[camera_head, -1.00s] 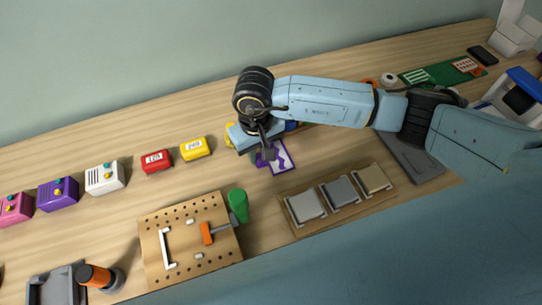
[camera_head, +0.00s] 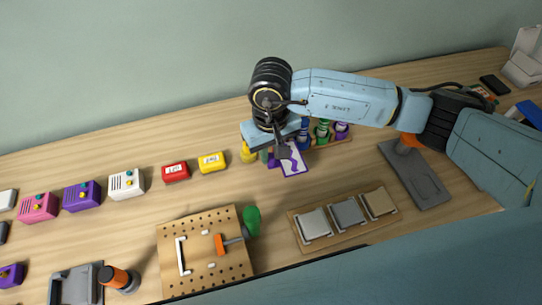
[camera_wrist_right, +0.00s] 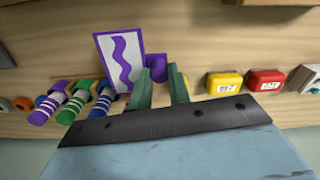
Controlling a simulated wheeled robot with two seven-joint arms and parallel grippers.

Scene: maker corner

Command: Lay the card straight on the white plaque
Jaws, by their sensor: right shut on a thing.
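The card (camera_head: 294,161) is white with a purple border and a purple squiggle. My right gripper (camera_head: 281,150) is shut on a purple block (camera_wrist_right: 157,67) at the card's side, which looks joined to the card. In the right wrist view the card (camera_wrist_right: 120,60) sticks out to the left of the fingers (camera_wrist_right: 160,78). The card seems held a little above the table. The white plaque (camera_head: 313,224) is the leftmost of three on a brown tray (camera_head: 335,240), in front and to the right of the card. My left gripper is out of view.
A yellow box (camera_head: 212,162) and a red box (camera_head: 175,172) lie to the left. A pegboard (camera_head: 200,275) with a green-ended tool (camera_head: 252,219) is left of the tray. Bare table lies between card and tray.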

